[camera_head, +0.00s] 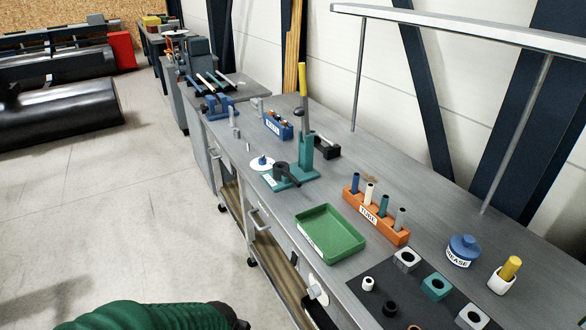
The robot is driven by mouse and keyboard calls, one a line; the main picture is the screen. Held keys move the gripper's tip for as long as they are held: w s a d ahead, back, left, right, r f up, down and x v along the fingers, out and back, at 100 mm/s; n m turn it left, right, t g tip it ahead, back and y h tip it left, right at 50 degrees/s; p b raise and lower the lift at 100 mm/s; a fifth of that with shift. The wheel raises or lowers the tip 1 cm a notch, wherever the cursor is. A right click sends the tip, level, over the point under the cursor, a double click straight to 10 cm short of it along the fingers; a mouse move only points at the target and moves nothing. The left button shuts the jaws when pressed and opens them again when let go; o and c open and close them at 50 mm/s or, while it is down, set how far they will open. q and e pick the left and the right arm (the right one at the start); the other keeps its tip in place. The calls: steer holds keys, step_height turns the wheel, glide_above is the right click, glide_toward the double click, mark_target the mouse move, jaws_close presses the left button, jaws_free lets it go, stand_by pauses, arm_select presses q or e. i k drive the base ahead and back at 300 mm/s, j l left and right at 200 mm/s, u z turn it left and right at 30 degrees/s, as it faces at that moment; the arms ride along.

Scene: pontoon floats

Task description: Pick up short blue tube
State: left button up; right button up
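A short dark blue tube (355,183) stands upright at the far left end of the orange rack (367,220), which has a white label reading TUBE. Cream (369,193), teal (383,206) and grey (400,219) tubes stand in a row after it in the same rack. The lower ends of the tubes are hidden in the rack. A green ribbed sleeve with a dark end enters at the bottom left edge, off the bench. Neither gripper's fingers show.
An empty green tray (329,234) lies just left of the rack. A teal lever press (305,158) stands behind it. Nearer are a blue grease pot (463,247), a white cup (502,281) with a yellow piece, and a dark mat (367,275) with several blocks and rings.

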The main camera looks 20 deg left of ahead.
mark_target(356, 177)
steer(key=j+u, duration=0.45)
steer(key=i+j+u, duration=0.15)
steer(key=u, duration=0.3)
steer(key=i+j+u, duration=0.2)
steer(key=i+j, duration=0.15)
steer(key=i+j+u, duration=0.15)
steer(key=i, duration=0.4)
steer(key=i+z, duration=0.15)
steer(key=z, duration=0.25)
steer(key=i+j+z, duration=0.1)
steer(key=z, duration=0.3)
steer(key=i+j+z, duration=0.2)
steer(key=z, duration=0.2)
steer(key=i+j+z, duration=0.15)
steer(key=z, duration=0.25)
